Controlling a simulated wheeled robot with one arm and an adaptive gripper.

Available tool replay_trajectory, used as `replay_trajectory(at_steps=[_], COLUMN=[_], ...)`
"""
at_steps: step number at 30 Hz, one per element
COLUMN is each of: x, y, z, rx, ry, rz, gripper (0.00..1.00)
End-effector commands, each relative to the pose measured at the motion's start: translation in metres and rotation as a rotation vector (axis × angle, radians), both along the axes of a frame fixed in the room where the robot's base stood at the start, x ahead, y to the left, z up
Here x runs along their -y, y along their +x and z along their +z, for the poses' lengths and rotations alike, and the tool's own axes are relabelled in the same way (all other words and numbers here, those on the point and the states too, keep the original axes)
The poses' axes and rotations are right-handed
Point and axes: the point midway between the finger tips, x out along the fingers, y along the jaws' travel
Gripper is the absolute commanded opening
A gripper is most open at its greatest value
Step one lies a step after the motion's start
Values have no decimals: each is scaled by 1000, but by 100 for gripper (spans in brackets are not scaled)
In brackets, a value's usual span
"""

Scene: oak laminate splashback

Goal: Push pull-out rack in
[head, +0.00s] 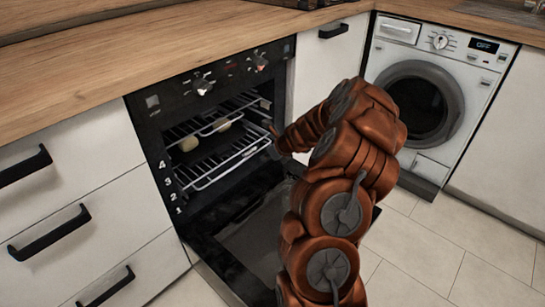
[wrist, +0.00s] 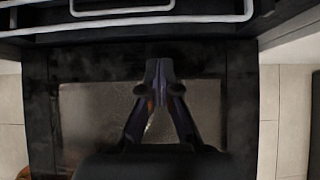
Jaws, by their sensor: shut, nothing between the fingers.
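The oven (head: 215,120) has its door folded down. Inside, a lower wire rack (head: 232,166) has its pale front bar near the oven mouth and seems to stick out a little. An upper wire rack (head: 235,104) sits above it, with two pale roundish items near it. In the wrist view, pale rack bars (wrist: 120,22) cross the top edge. My gripper (wrist: 165,72) is shut and empty, below those bars in the picture and apart from them, over the open door. In the head view my gripper (head: 270,129) is at the right side of the oven opening, its fingers small and dark.
The open oven door (head: 245,235) lies low in front, with my arm above its right part. White drawers (head: 75,180) with black handles are on the left. A washing machine (head: 430,95) stands at the right. The tiled floor (head: 425,255) is clear at the right.

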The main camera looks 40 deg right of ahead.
Motion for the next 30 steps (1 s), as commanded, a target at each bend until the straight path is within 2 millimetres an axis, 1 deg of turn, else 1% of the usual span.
replay_trajectory(at_steps=[1, 2, 6, 12, 16, 26, 30], x=[-2, -3, -3, -7, -7, -7, -8], y=[7, 10, 29, 44, 48, 48, 55], z=[-11, -15, -16, -19, -18, -17, -14], rx=[-1, -1, 3, -1, 0, 0, 0], ry=[0, 0, -5, -1, -1, -1, 1], rz=[3, 3, 0, 2, 2, 1, 1], gripper=[0, 0, 0, 0, 0, 0, 0])
